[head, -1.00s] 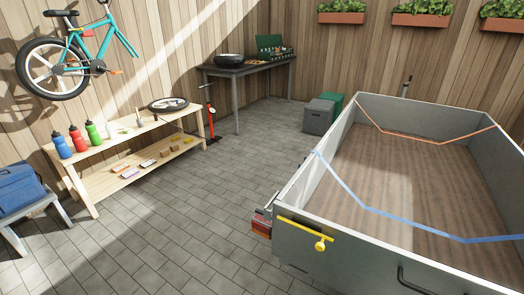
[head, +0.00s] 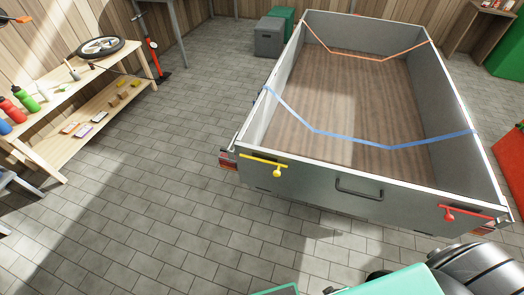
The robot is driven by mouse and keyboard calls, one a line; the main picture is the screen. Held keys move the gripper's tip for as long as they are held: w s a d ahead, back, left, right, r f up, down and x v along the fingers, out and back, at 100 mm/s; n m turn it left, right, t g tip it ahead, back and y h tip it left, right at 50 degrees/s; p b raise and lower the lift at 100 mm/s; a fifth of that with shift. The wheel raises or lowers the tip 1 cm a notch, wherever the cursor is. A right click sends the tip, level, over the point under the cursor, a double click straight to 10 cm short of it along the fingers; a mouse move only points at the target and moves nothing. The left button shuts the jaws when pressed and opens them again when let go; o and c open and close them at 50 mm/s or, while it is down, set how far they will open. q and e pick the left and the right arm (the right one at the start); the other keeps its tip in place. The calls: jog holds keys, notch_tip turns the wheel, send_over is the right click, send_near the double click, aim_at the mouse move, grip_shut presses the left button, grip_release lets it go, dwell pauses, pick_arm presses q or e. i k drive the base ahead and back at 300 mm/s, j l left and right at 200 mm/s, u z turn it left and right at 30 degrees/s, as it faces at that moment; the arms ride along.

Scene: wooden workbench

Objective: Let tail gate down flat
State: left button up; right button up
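The grey trailer (head: 285,80) stands at the centre right with its tail gate (head: 310,190) facing me. The tail gate is upright and closes the near end. A yellow latch (head: 262,162) with a round knob is at its left end, and a red latch (head: 465,212) is at its right end. Both latch bars lie roughly level across the gate's corners. A dark pull handle (head: 358,190) is near the gate's middle. Teal and black parts, apparently my own, show at the bottom edge. Neither gripper can be made out.
A blue strap (head: 390,147) and an orange strap (head: 370,55) sag across the trailer bed. The paved floor (head: 200,240) in front of the gate is clear. A wooden shelf bench (head: 75,145) stands at left, grey and green boxes (head: 270,38) behind, and a red object (head: 512,160) at right.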

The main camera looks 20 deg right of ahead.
aim_at(391, 201)
jog(key=z, duration=1.6)
jog(key=l, duration=0.1)
